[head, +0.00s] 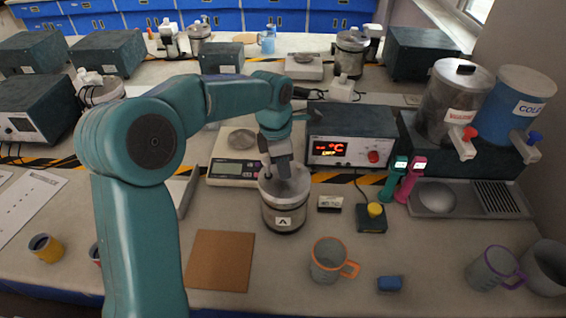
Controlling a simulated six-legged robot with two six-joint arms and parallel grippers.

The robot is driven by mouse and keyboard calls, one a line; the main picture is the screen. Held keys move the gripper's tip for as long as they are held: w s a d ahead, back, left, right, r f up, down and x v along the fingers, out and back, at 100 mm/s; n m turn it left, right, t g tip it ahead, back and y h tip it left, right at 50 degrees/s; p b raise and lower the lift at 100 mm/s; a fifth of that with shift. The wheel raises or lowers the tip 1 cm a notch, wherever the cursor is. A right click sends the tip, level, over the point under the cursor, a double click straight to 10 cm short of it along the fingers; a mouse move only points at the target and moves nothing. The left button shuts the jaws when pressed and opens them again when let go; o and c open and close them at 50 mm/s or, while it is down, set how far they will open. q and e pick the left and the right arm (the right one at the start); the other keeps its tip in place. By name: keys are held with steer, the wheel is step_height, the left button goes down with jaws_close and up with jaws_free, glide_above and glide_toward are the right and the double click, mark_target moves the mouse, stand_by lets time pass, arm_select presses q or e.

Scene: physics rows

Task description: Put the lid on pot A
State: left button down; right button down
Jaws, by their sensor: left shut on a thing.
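Pot A (284,215) is a steel pot with an "A" label, standing on the bench near the middle of the head view. My left gripper (281,172) points down right over the pot's top and is shut on the lid. The lid (297,184) looks like a grey metal disc at the pot's mouth. The fingers hide its middle, and I cannot tell whether it rests fully on the rim. My right gripper is not in view.
A scale (232,170) and a temperature box (350,135) stand behind the pot. An orange-handled mug (328,262), a brown board (221,262) and a yellow-button box (372,220) lie in front and beside. Hot and cold urns (515,105) stand at right.

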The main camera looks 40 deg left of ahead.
arm_select(q)
steer(key=shift+f, duration=0.3)
stand_by(0.5)
stand_by(0.4)
steer(key=c, duration=0.7)
jaws_free()
steer(key=shift+d, duration=0.1)
steer(key=shift+r+p, duration=3.1)
steer(key=shift+r, duration=0.95)
steer(key=shift+f, duration=0.1)
